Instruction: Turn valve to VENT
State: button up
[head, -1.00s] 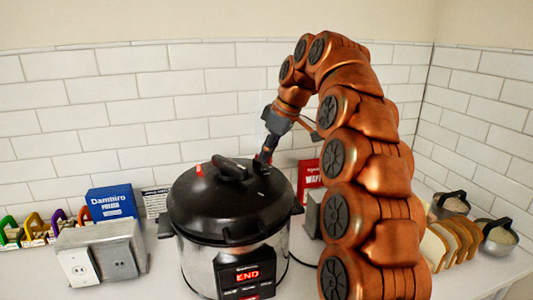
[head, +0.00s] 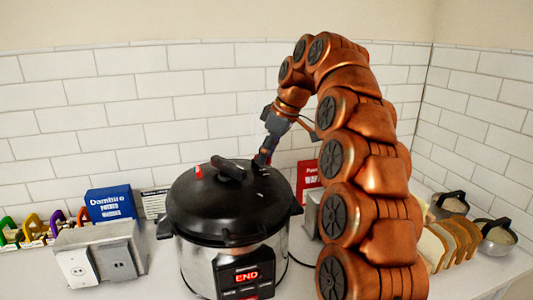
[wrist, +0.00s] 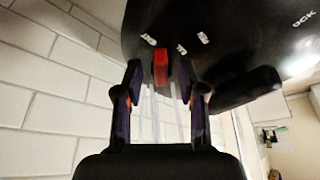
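The pressure cooker (head: 232,215) stands on the counter, with a black lid and a red display reading END. My gripper (head: 262,162) points down at the back right of the lid, close to its surface. In the wrist view, my gripper (wrist: 160,78) has its two fingers apart. A red piece (wrist: 160,68), apparently part of the valve, lies between the fingertips, with a gap visible on its left. Small white lettering (wrist: 176,43) marks the lid beside it, too blurred to read. In the head view the fingers hide the valve. I cannot tell whether either finger touches it.
A black lid handle (head: 228,169) and a red pin (head: 199,172) stand on the lid left of my gripper. A metal outlet box (head: 100,250) and blue box (head: 111,204) are left of the cooker. A red box (head: 307,177) is behind right. Bread slices (head: 452,241) lie right.

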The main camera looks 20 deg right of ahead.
jog(key=shift+r, duration=0.1)
jog(key=shift+s+d+r, duration=0.15)
jog(key=shift+r, duration=0.25)
jog(key=shift+s+d+r, duration=0.1)
jog(key=shift+d, duration=0.1)
jog(key=s+d, duration=0.7)
jog(key=d, duration=0.2)
jog(key=shift+s, duration=0.2)
